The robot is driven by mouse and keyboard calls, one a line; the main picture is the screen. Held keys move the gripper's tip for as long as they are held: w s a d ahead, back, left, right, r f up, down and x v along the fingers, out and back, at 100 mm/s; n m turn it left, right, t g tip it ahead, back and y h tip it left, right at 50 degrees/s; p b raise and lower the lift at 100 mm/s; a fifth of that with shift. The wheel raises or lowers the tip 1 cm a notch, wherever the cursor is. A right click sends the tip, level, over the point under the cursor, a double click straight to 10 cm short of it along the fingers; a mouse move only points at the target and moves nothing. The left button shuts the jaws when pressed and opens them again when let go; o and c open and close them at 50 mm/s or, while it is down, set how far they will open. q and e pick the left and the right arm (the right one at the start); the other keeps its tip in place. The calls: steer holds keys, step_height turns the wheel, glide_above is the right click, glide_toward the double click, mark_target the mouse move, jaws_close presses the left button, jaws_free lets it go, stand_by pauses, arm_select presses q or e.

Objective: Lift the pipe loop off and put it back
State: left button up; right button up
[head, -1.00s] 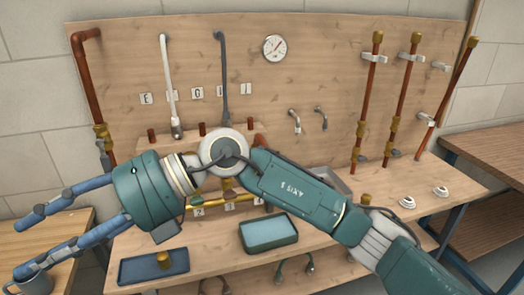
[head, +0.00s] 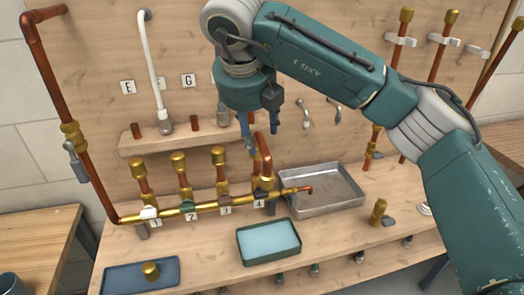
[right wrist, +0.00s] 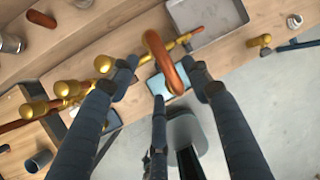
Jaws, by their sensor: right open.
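The copper pipe loop (head: 264,155) stands upright on the brass manifold (head: 205,207) at the stub marked 4. My right gripper (head: 261,132) points down just above the loop, fingers spread. In the right wrist view the loop (right wrist: 166,62) shows between the open fingers (right wrist: 162,82), with no clear grip on it. Whether a finger touches it I cannot tell. My left gripper is not in view.
Brass-capped stubs (head: 182,178) stand left of the loop. A grey metal tray (head: 325,188) lies to the right, a green tray with a light blue inside (head: 268,241) in front. A blue tray (head: 125,277) holds a brass cap (head: 151,270). A brass fitting (head: 378,212) stands at right.

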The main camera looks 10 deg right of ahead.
mark_target(259, 143)
steer(key=shift+w+d+f, duration=0.15)
steer(key=shift+w+f, duration=0.1)
steer(key=shift+f, duration=0.15)
steer(key=shift+w+d+f, duration=0.1)
steer(key=shift+w+f, duration=0.1)
steer(key=shift+f, duration=0.15)
steer(key=p+x, duration=0.1)
steer(key=x, duration=0.1)
steer(key=p+x, duration=0.1)
steer(key=x, duration=0.1)
steer(key=shift+s+d+f, duration=0.1)
steer(key=shift+s+f, duration=0.1)
steer(key=shift+w+f, duration=0.15)
steer(key=shift+f, duration=0.05)
steer(key=c, duration=0.3)
steer(key=shift+r, duration=0.1)
jaws_close()
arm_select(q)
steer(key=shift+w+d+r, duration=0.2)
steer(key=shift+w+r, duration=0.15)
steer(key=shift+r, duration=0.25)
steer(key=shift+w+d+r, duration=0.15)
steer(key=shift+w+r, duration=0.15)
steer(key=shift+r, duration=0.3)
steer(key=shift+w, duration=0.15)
